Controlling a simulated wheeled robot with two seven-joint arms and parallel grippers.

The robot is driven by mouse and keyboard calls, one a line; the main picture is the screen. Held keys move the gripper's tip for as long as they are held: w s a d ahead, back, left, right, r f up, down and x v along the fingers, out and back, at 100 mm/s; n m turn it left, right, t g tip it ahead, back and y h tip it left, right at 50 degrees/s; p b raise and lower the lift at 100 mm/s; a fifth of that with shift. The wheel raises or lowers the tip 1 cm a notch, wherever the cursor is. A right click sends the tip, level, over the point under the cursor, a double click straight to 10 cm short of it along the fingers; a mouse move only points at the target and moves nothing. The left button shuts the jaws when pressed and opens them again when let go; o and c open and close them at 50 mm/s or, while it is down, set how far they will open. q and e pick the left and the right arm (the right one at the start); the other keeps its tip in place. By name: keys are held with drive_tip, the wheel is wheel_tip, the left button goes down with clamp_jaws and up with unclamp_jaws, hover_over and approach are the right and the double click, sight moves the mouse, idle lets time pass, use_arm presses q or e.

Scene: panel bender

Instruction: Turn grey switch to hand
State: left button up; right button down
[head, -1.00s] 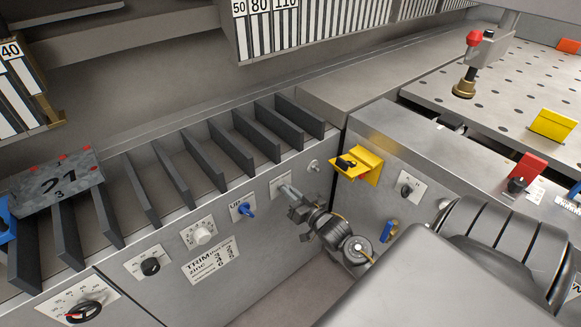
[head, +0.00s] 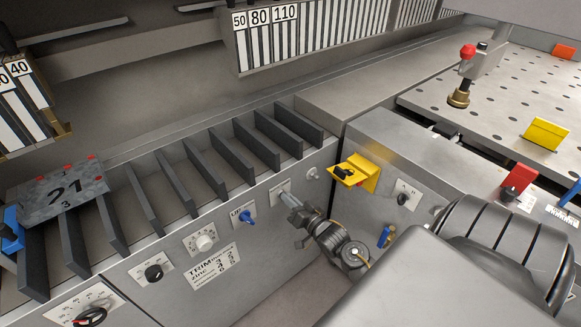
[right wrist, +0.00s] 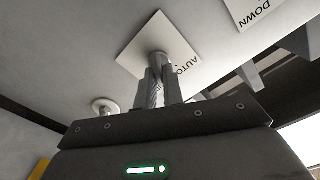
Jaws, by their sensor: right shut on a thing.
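The grey switch (right wrist: 158,62) sits on a white plate (right wrist: 178,50) marked "AUTO" in the right wrist view; part of the lettering is hidden behind my fingers. My right gripper (right wrist: 160,88) is shut on the grey switch, with one finger on each side of it. In the head view my right gripper (head: 291,203) reaches the front panel between the blue switch and the yellow bracket, and it covers most of the switch there. The white plate (head: 277,196) shows just behind the fingertips. My left gripper is not in view.
A blue switch (head: 247,216) and a white knob (head: 205,242) are left of my gripper. A round metal button (head: 313,173) and a yellow bracket (head: 356,174) with a black knob are right of it. Dark dividers (head: 232,165) stand above the panel.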

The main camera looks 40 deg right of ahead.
drive_tip(key=c, duration=1.5)
unclamp_jaws()
drive_tip(key=s+b, duration=0.1)
drive_tip(key=s, duration=1)
drive_tip(key=shift+a, duration=0.1)
drive_tip(key=shift+w, duration=0.1)
